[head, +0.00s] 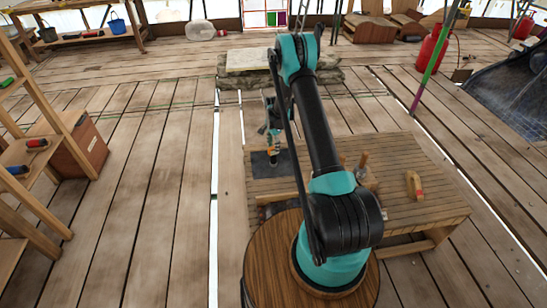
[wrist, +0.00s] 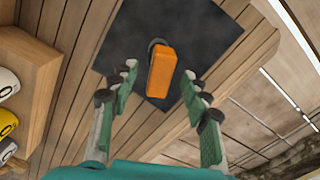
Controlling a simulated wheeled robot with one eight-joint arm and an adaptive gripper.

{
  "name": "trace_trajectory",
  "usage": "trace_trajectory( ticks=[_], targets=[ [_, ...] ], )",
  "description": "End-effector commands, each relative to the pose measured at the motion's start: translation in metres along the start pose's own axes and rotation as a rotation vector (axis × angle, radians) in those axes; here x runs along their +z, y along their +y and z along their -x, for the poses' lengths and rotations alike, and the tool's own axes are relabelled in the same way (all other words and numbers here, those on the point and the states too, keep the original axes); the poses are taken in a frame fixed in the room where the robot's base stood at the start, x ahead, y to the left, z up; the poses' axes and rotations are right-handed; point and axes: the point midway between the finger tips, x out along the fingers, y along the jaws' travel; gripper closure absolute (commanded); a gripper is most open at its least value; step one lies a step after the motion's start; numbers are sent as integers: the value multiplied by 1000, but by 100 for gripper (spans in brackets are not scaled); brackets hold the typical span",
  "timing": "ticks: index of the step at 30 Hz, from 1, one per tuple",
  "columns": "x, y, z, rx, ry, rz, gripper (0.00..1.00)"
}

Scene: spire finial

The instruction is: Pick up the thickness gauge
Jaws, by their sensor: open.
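The thickness gauge appears to be the orange block-shaped thing with a dark rounded end (wrist: 162,75), lying on a dark mat (wrist: 205,30) in the wrist view. My gripper (wrist: 160,84) is open, with its green and black fingers to the left and right of the orange body in the picture. No finger clearly touches it; the height between them is hard to judge. In the head view my gripper (head: 273,148) hangs over the dark mat (head: 258,164) at the left end of the wooden bench (head: 430,205). The gauge is not clear there.
A wooden block with a red part (head: 414,185) and wooden-handled tools (head: 363,163) stand on the bench to the right of my gripper. In the wrist view, round-ended items, one yellow (wrist: 7,122), sit in a wooden shelf at left. Open plank floor lies left of the bench.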

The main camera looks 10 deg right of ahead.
Motion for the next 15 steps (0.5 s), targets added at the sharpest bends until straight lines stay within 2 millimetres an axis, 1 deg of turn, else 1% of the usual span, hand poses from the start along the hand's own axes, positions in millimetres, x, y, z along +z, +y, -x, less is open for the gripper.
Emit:
trace_trajectory(
  ticks=[1,4,11,15],
  targets=[
    [0,-1,-8,0,0,0,53],
    [0,-1,-17,0,0,0,53],
    [0,0,-18,0,0,0,53],
    [0,0,-18,0,0,0,70]
  ],
)
